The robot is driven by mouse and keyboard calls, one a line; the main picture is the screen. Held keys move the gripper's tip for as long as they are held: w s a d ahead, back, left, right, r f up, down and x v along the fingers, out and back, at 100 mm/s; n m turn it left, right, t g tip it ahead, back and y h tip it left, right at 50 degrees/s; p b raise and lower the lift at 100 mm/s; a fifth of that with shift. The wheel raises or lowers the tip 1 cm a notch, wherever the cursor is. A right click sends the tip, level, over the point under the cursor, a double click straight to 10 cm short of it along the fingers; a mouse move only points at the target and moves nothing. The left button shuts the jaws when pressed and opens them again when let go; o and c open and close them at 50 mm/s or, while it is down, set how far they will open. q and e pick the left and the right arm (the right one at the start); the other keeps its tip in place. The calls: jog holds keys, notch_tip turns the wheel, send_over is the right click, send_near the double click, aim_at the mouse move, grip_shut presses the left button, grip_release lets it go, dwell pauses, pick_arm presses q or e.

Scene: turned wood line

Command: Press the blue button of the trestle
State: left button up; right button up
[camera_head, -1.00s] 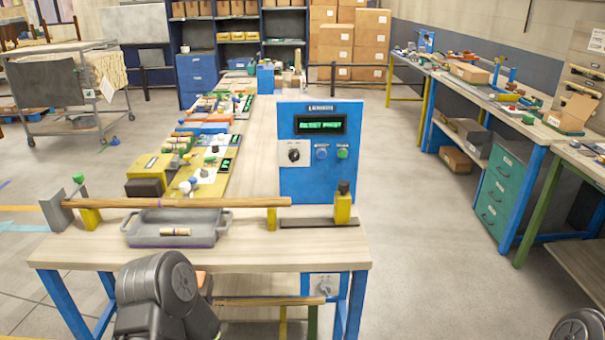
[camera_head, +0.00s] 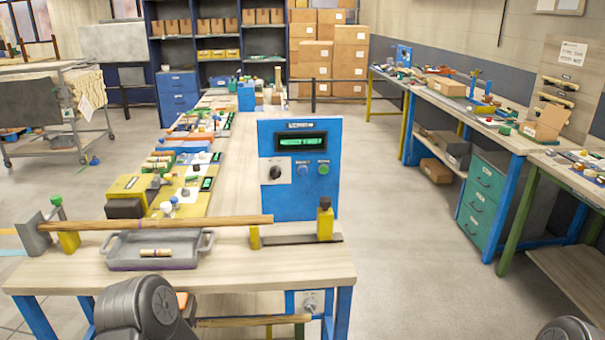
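A blue upright panel (camera_head: 265,190) stands at the back right of the near wooden table. It carries a dark display (camera_head: 303,142) with green text too small to read. Below the display are a black knob (camera_head: 275,173) on a pale plate, a small blue button (camera_head: 303,170) and a green button (camera_head: 323,169). Nothing touches the blue button, and I cannot tell whether it is pressed in. Part of one dark arm of mine shows at the bottom left and a bit of the other at the bottom right. Neither gripper is in view.
A long wooden rod (camera_head: 170,223) lies across supports on the near table (camera_head: 250,275). A grey tray (camera_head: 190,262) holds a short turned piece (camera_head: 156,252). A yellow post (camera_head: 325,222) with a dark top stands before the panel. The floor (camera_head: 410,260) to the right is clear.

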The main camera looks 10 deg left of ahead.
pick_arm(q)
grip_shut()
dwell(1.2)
